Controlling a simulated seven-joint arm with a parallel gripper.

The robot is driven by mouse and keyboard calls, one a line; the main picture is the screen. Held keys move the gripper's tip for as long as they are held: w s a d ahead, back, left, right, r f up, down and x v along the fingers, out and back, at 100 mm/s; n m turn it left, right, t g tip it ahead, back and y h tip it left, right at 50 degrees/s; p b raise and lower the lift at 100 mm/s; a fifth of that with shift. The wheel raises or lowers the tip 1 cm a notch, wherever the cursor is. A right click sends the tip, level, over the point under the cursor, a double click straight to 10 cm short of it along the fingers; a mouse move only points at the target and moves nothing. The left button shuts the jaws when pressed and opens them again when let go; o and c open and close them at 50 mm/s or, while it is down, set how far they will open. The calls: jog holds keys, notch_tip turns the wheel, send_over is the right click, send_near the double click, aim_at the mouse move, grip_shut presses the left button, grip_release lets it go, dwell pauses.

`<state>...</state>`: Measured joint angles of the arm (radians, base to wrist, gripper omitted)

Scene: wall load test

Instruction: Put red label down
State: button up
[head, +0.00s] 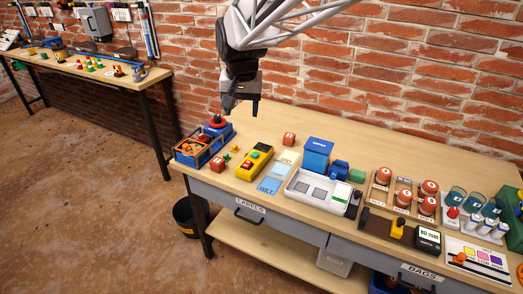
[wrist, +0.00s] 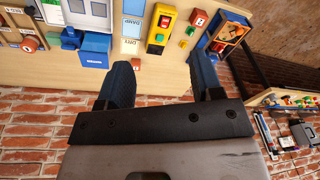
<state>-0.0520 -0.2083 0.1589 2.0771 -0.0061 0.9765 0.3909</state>
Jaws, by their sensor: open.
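My gripper (head: 241,107) is open and empty, high above the back edge of the bench; its two dark fingers stand apart in the wrist view (wrist: 163,82). No flat red label is clearly recognisable. I cannot tell whether either carries the label.
The wooden bench (head: 262,127) is clear along its back left. A blue bin (head: 201,150), yellow control box (head: 254,162), marked cards (head: 269,186), white tray (head: 290,187) and blue box (head: 317,154) stand in front. A brick wall (head: 340,70) rises behind.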

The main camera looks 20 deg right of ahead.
jog(key=s+d+f+n, duration=0.1)
jog(key=s+f, duration=0.1)
jog(key=s, duration=1.1)
jog(key=s+d+f+n+t, duration=0.1)
jog(key=s+d+f+n, duration=0.1)
jog(key=s, duration=1.2)
jog(key=shift+d+f+n, duration=0.15)
jog(key=shift+f+n, duration=0.15)
jog(key=shift+f, duration=0.15)
jog(key=shift+s, duration=0.1)
